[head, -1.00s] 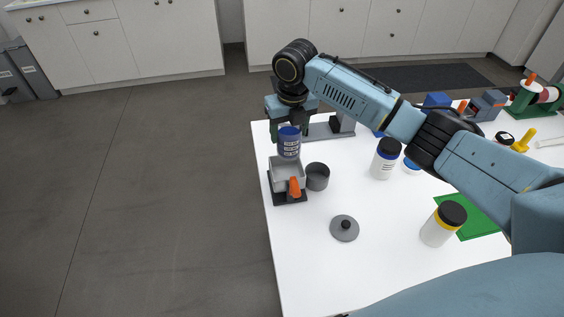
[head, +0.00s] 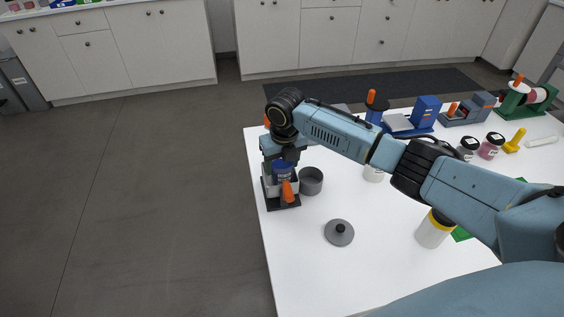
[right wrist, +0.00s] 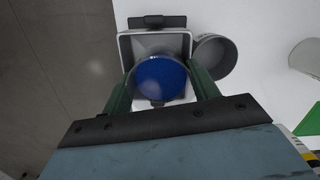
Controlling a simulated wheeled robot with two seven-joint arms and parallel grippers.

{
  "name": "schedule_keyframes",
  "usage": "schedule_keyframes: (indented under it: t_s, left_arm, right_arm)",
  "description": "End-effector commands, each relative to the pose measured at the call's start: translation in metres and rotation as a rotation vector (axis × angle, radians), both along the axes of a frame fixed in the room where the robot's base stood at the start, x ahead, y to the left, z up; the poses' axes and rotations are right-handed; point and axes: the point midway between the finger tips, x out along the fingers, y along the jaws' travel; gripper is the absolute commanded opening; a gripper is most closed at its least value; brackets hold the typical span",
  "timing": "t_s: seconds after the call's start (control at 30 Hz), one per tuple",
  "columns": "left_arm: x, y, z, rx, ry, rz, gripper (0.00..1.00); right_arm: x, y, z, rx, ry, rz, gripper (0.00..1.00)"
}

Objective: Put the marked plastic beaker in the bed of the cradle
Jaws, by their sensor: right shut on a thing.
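The marked plastic beaker (head: 283,171) is dark blue with a pale label, upright, and also shows from above as a blue disc in the right wrist view (right wrist: 160,78). My right gripper (head: 282,163) is shut on it, with green fingers on either side in the right wrist view (right wrist: 161,88). The cradle (head: 268,188) has pale grey walls, a black base and an orange lever. The beaker is over the cradle's bed, its lower part at or within the walls (right wrist: 125,44); I cannot tell whether it touches the bed. My left gripper is out of view.
A dark grey open cup (head: 311,183) stands just right of the cradle, close to my gripper. A grey knobbed lid (head: 339,232) and a yellow-collared jar (head: 433,232) are nearer. Blue devices (head: 428,110) and jars stand farther back. The table's left edge is close to the cradle.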

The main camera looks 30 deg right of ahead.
Motion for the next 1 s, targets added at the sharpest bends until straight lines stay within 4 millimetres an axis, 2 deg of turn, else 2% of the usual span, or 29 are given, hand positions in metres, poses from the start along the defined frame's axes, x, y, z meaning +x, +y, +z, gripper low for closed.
schedule_keyframes:
  t_s: [0.03, 0.07, 0.2, 0.57, 0.67, 1.0]
  left_arm:
    - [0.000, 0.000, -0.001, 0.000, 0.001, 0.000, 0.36]
    - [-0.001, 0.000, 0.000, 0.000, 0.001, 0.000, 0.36]
    - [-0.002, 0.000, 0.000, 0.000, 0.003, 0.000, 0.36]
    - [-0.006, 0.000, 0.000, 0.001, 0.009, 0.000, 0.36]
    - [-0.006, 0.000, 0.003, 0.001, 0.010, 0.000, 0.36]
    - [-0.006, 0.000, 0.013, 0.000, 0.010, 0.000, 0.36]
  right_arm:
    - [0.000, 0.000, -0.002, 0.000, 0.000, 0.000, 0.27]
    - [0.000, 0.000, -0.002, 0.000, 0.001, 0.000, 0.64]
    - [0.000, 0.000, -0.002, 0.000, 0.001, 0.000, 0.81]
    - [0.000, 0.000, 0.004, 0.001, -0.001, 0.000, 0.81]
    - [-0.001, 0.000, 0.018, 0.001, -0.002, 0.000, 0.81]
    - [-0.010, 0.001, 0.090, 0.001, -0.003, 0.001, 0.81]
